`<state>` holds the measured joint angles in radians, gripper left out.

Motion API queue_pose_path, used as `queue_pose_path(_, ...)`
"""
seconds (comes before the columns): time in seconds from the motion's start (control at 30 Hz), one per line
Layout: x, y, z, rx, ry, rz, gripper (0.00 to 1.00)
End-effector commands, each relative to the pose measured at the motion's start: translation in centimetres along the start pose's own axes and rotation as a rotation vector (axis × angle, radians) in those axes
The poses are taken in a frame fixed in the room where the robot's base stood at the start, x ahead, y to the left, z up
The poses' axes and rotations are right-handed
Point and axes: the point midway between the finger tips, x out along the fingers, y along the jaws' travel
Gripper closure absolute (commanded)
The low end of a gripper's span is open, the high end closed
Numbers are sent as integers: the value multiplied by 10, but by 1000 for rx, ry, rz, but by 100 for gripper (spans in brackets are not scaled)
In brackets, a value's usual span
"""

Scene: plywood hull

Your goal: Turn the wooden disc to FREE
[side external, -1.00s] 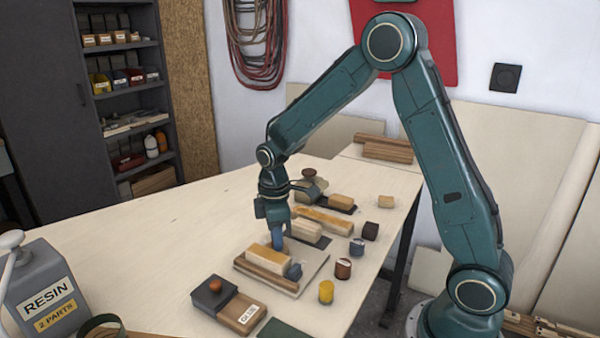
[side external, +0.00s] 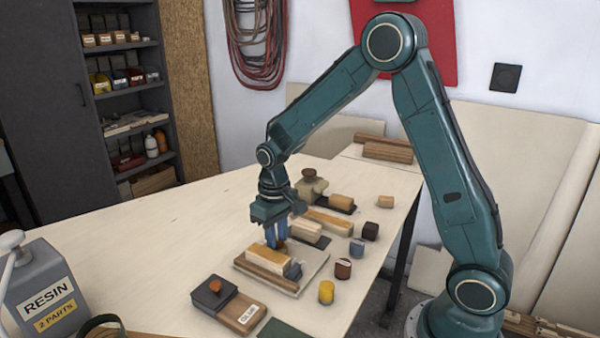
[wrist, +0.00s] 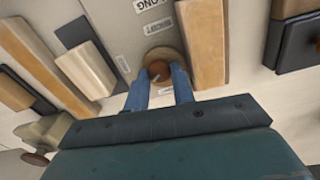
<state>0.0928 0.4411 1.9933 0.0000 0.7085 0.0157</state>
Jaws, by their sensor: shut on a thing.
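The wooden disc (wrist: 163,52) is round and brown, with a darker centre and a small pale mark, on a grey plate (wrist: 115,20) in the wrist view. My gripper (wrist: 161,76) has its two blue fingers on either side of the disc and is shut on it. In the side view, my gripper (side external: 277,243) points straight down at the board, and its fingers mostly hide the disc. White labels lie around the disc; one (wrist: 150,5) partly reads "ONG". I cannot read FREE on any label, nor tell which one the mark faces.
A long tan block (wrist: 203,40) stands close beside the disc. A pale block (wrist: 85,70) lies on the other side. In the side view, several small coloured cylinders, such as a yellow one (side external: 326,291), stand near the table edge.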

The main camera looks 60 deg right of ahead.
Motion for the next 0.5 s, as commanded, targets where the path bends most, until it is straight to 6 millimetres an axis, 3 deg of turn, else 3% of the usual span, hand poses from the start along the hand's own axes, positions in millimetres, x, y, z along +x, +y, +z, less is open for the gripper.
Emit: queue_pose_path(0.5,-2,1,-1,489,6,-2,98)
